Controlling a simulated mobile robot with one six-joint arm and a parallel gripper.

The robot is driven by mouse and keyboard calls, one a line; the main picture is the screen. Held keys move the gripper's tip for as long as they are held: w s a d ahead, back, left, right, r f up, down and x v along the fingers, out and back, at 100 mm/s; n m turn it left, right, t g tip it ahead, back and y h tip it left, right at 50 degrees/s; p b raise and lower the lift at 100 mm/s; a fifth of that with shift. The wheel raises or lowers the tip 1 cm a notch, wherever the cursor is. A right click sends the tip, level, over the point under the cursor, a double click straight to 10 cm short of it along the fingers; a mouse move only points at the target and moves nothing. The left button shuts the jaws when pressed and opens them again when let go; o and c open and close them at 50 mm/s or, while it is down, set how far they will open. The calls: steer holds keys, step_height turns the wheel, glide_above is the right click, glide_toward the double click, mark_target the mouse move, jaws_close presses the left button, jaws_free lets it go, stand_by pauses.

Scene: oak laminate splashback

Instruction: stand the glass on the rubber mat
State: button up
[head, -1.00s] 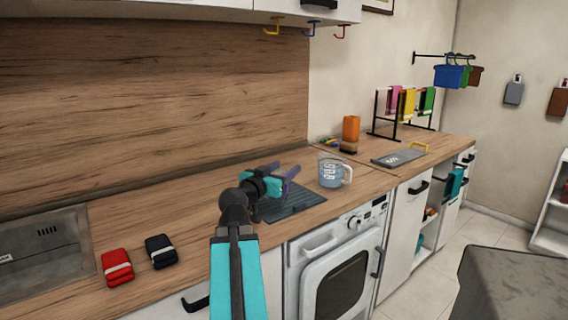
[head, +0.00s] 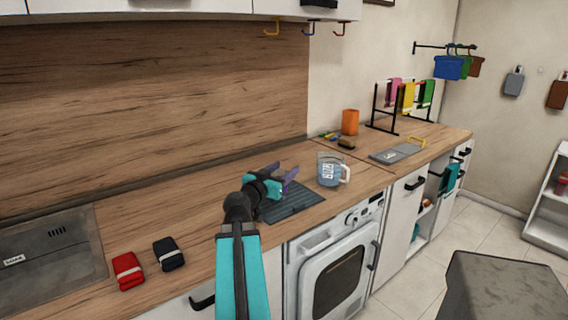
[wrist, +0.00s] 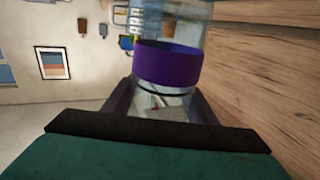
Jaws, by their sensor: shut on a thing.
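The glass (wrist: 168,66) is clear with a broad purple band. In the wrist view it stands between the two purple fingers of my gripper (wrist: 155,103), which are shut on it. In the head view my gripper (head: 284,180) is above the far left part of the dark ribbed rubber mat (head: 297,204). The clear glass can hardly be made out there. I cannot tell how far its base is above the mat. The mat lies on the counter above the washing machine, and its visible part is bare.
A measuring jug (head: 330,171) with bluish contents stands just right of the mat. An orange container (head: 350,122) and a drying rack (head: 402,100) stand farther back.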

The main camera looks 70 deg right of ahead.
steer(key=shift+w+d+p, duration=0.15)
steer(key=shift+d+p, duration=0.2)
steer(key=shift+p, duration=2.35)
steer(key=w+d+f+p, duration=0.1)
steer(key=w+d+p, duration=0.2)
steer(key=d, duration=0.7)
steer(key=shift+w+f, duration=0.15)
steer(key=shift+d+f, duration=0.1)
step_height(320, 180, down, 3)
steer(key=shift+f+p, duration=0.15)
steer(key=shift+p, duration=0.7)
steer(key=shift+f+b, duration=0.15)
steer(key=shift+b, duration=0.2)
steer(key=o, duration=1.5)
steer(key=shift+o, duration=0.2)
steer(key=shift+r+p, duration=0.2)
steer(key=shift+p, duration=0.15)
